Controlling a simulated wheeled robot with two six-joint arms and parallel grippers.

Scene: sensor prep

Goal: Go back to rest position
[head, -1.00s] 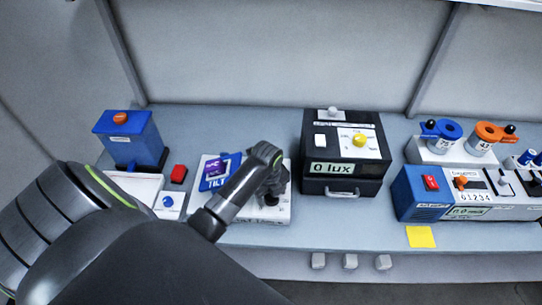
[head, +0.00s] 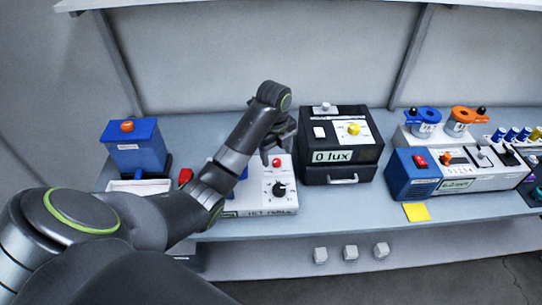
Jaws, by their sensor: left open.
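My left arm comes in from the left, and its gripper (head: 275,154) is open, raised above the white device (head: 255,208) and pointing down. The gripper looks empty, though its fingers are small and dark here. The device shows a red button (head: 277,162) and a black knob (head: 279,189); my forearm hides its left part. My right gripper is not in view.
A black box reading 0 lux (head: 342,172) stands just right of the gripper. A blue box with an orange button (head: 137,150) stands at the left. A blue and white instrument (head: 415,185) and blue and orange holders stand at the right. A yellow note (head: 416,212) lies near the bench edge.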

